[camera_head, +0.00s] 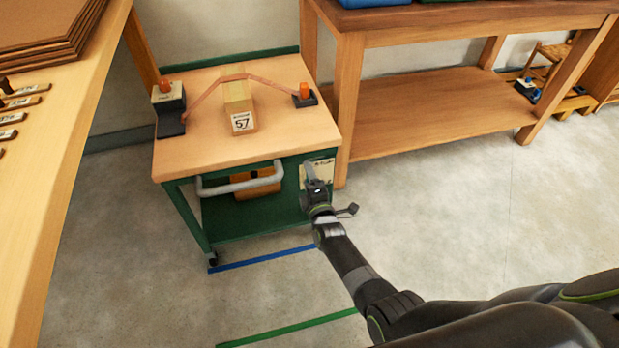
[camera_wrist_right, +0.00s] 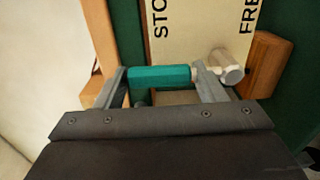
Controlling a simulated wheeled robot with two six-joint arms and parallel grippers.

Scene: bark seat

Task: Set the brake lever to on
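The brake lever has a teal handle (camera_wrist_right: 158,76) and a pale metal pivot (camera_wrist_right: 228,68), seen in the right wrist view. The handle lies crosswise, pointing left from the pivot below the "STO" end of a cream label plate (camera_wrist_right: 200,30); the plate's other end reads "FRE", both words cut off. My right gripper (camera_wrist_right: 165,85) is open, with one finger by each end of the handle; I cannot tell if they touch it. In the head view my right gripper (camera_head: 316,178) is at the cart's front right and hides the lever. My left gripper is not in view.
The green cart (camera_head: 215,160) carries a box marked 57 (camera_head: 240,108) under a strap (camera_head: 205,92). A grey handle bar (camera_head: 240,184) crosses its front. A workbench (camera_head: 440,130) stands right, another table (camera_head: 60,130) left.

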